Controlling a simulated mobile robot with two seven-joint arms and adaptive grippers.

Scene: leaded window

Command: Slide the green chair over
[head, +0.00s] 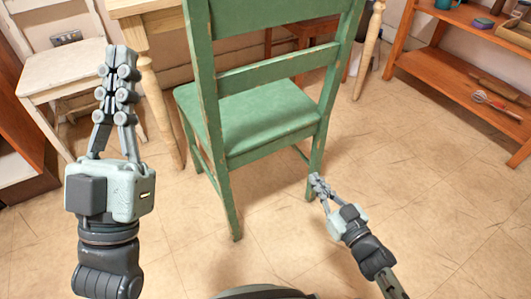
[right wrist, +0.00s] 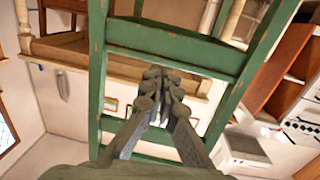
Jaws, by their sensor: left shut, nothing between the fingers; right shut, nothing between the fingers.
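The green chair (head: 262,117), worn at its edges, stands upright on the tiled floor with its backrest toward me. In the right wrist view its green frame (right wrist: 175,47) fills the middle, with posts on both sides and rails between. My right gripper (head: 316,178) is shut and empty, low at the chair's right near leg; I cannot tell whether it touches. Its closed fingers also show in the right wrist view (right wrist: 158,75), in front of the green frame. My left gripper (head: 121,50) is shut and empty, raised to the left of the chair and apart from it.
A cream chair (head: 58,70) stands at the far left. A pale wooden table (head: 148,38) with turned legs is behind the green chair. An orange-brown shelf (head: 460,75) with small items stands at the right. The floor (head: 430,215) at the front right is clear.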

